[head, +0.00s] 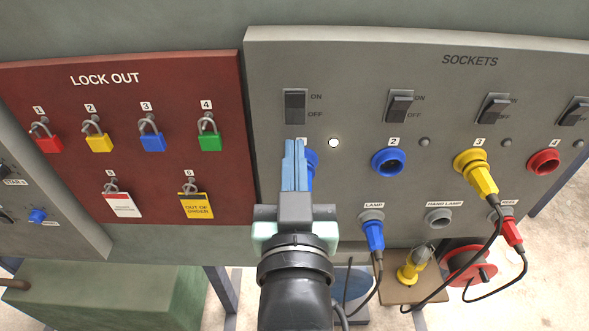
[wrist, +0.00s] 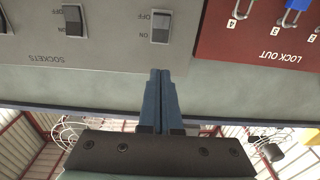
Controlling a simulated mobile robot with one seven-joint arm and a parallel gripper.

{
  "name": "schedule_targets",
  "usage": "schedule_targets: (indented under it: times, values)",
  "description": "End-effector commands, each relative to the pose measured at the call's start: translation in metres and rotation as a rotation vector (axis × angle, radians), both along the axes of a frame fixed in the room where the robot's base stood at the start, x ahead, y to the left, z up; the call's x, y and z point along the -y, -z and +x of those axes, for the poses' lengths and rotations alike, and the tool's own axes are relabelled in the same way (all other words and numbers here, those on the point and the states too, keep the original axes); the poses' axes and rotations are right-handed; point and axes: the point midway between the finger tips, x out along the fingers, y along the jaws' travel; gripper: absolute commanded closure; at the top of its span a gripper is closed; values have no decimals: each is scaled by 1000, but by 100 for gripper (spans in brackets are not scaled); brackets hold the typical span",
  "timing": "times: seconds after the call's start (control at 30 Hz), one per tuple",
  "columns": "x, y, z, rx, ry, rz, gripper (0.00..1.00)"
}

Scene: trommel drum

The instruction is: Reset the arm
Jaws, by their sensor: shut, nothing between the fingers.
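My gripper (head: 294,165) is shut and empty, its blue fingers pressed together and pointing up in front of the grey sockets panel (head: 350,75). In the head view it covers part of the first blue socket (head: 311,160), below the first switch (head: 295,106). In the wrist view the shut fingers (wrist: 160,85) point at the panel, close to a switch (wrist: 160,27) in that upside-down view. I cannot tell whether the fingertips touch the panel.
A red lock-out board (head: 150,180) with several padlocks stands to the left. A green box (head: 110,295) is at lower left.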

Motion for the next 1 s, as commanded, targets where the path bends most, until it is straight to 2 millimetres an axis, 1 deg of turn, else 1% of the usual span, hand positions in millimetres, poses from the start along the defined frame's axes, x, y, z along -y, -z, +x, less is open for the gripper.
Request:
schedule_targets:
  times: [0.1,0.27,0.33,0.37,0.47,0.5,0.57,0.6,0.67,0.7,0.8,0.9,1.0]
  values:
    - [0,1,-8,-1,0,0,100]
    - [0,-1,-11,0,0,-1,100]
    - [0,-9,-9,19,-1,-4,100]
    - [0,-16,-8,36,-1,-6,100]
    - [0,-58,-5,134,-1,-16,100]
    - [0,-81,-5,190,-2,-21,100]
    - [-1,-120,-8,283,-1,-26,100]
    - [-1,-146,-11,347,-2,-28,100]
    - [-2,-184,-19,441,-2,-28,100]
    - [-2,-207,-26,499,-1,-27,100]
    - [-2,-255,-44,623,1,-20,100]
    - [-3,-286,-61,711,1,-11,100]
    - [-2,-302,-70,757,2,-6,100]
